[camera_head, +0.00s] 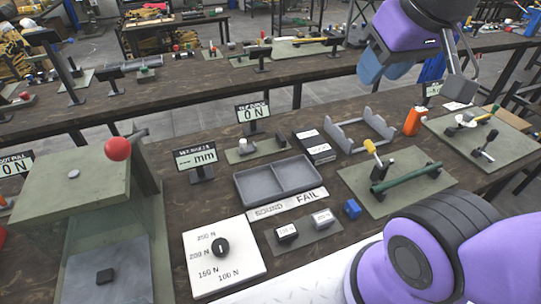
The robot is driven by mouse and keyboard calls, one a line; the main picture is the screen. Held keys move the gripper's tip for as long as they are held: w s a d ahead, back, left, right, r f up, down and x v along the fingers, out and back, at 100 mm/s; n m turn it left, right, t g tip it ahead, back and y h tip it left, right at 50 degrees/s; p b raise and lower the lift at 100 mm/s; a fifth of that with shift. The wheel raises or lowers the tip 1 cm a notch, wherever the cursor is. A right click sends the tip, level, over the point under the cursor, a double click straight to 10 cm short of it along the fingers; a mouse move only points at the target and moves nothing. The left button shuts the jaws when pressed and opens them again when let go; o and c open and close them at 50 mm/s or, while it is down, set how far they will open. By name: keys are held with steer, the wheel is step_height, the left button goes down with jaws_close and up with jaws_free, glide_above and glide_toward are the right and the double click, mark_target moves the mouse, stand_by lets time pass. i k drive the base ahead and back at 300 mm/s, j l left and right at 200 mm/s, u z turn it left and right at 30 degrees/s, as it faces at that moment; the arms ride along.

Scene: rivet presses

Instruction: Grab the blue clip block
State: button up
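The blue clip block (352,208) is a small blue cube on the dark wooden bench. It sits just right of a grey mat with two small labelled blocks and left of the green plate with a green bar. My gripper (455,82) is high at the upper right, well above and away from the block. One grey finger with its linkage shows. The other finger is not clearly seen, so its opening cannot be told. Nothing touches the block.
A grey two-compartment tray (279,183) lies behind the labelled blocks. The green plate (397,180) with a yellow-tipped lever stands close right of the block. A dial panel (224,257) and a red-knobbed press (95,185) are to the left. My purple arm covers the lower right.

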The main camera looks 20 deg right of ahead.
mark_target(353, 209)
steer(key=k+z, duration=0.15)
steer(key=z, duration=0.25)
steer(key=k+z, duration=0.15)
steer(key=z, duration=0.2)
steer(key=k+z, duration=0.2)
steer(key=z, duration=0.2)
